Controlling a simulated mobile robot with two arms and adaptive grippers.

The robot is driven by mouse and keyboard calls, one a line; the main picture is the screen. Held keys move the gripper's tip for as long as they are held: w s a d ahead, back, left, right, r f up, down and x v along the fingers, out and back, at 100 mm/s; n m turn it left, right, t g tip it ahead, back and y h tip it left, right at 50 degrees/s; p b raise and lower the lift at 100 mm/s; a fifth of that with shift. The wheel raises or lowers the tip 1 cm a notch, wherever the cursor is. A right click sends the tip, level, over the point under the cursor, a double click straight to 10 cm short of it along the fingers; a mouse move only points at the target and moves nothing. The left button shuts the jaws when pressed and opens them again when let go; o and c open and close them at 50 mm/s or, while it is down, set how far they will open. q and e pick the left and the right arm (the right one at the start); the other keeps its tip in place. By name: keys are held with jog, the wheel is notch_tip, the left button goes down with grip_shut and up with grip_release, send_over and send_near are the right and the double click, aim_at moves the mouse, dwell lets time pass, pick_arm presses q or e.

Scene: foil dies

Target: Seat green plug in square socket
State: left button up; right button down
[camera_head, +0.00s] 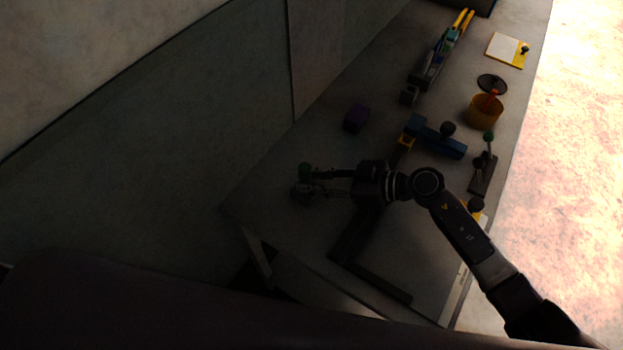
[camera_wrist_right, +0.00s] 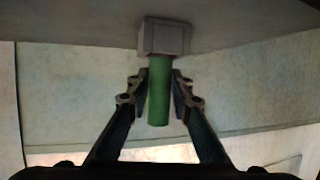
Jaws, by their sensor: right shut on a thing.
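The green plug (camera_wrist_right: 158,92) is a plain green cylinder between the two fingers of my right gripper (camera_wrist_right: 159,88) in the wrist view. My right gripper is shut on it. One end of the plug meets a grey square block (camera_wrist_right: 165,37), which looks like the socket; I cannot tell how deep the plug goes in. My left gripper is not in view.
The table (camera_head: 275,205) is dim. A purple block (camera_head: 356,117) lies behind the gripper. A blue part (camera_head: 440,138), a yellow cup (camera_head: 484,112) and a small grey block (camera_head: 409,95) stand farther right. Dark bars (camera_head: 375,281) lie near the front. A wall is at left.

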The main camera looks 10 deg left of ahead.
jog(key=shift+r, duration=0.1)
dwell(0.4)
jog(key=shift+p, duration=0.45)
dwell(0.5)
jog(key=shift+p, duration=0.55)
dwell(0.4)
jog(key=shift+p, duration=0.5)
jog(key=shift+f+b, duration=0.35)
jog(key=shift+f, duration=0.55)
jog(key=c, duration=1.7)
grip_release()
jog(key=shift+f, duration=0.1)
